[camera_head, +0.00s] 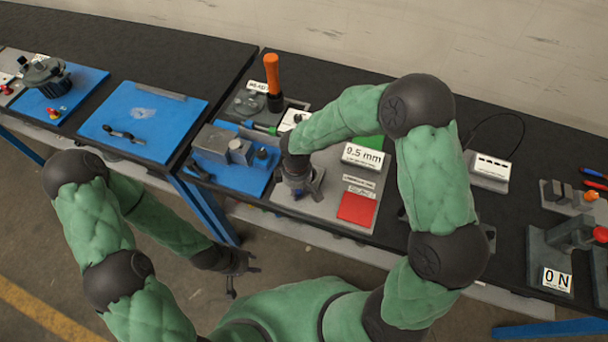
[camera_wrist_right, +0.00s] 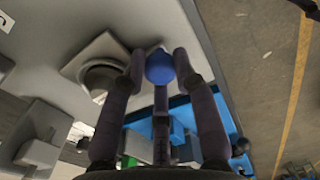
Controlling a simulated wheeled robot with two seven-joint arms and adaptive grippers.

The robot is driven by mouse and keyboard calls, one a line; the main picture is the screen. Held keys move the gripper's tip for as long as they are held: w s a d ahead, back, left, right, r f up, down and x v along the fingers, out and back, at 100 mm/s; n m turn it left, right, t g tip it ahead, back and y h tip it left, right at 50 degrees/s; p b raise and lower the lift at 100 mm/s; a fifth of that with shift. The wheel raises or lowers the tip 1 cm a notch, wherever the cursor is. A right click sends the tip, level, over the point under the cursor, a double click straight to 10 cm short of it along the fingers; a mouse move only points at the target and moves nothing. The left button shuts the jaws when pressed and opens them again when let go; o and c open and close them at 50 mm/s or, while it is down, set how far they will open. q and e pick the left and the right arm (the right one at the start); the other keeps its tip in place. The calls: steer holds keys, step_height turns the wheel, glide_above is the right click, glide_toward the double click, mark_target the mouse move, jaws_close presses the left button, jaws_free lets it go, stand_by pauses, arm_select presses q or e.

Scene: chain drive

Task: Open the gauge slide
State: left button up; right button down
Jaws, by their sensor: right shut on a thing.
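The gauge station is a light grey plate (camera_head: 328,203) with a white display (camera_head: 362,155) reading 9.5 mm, a green pad (camera_head: 367,144) and a red pad (camera_head: 356,208). My right gripper (camera_head: 297,186) is low over the plate's left part and hides what it holds in the head view. In the right wrist view, my right gripper (camera_wrist_right: 160,64) is shut on a round blue knob (camera_wrist_right: 159,68), which sits between its fingertips. A grey square block with a round piece (camera_wrist_right: 101,76) is beside it. My left gripper (camera_head: 240,276) is open and empty, below the table's front edge.
Left of the plate, a blue mat (camera_head: 237,178) bears grey blocks (camera_head: 222,146). An upright orange-handled tool (camera_head: 272,75) stands behind. A 0 N force display (camera_head: 556,280) is at the far right. Another blue mat (camera_head: 143,125) lies further left.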

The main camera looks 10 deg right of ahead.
steer(key=shift+s+a, duration=0.6)
steer(key=shift+s, duration=0.2)
steer(key=c, duration=1)
jaws_free()
steer(key=shift+o, duration=0.2)
step_height(320, 180, up, 12)
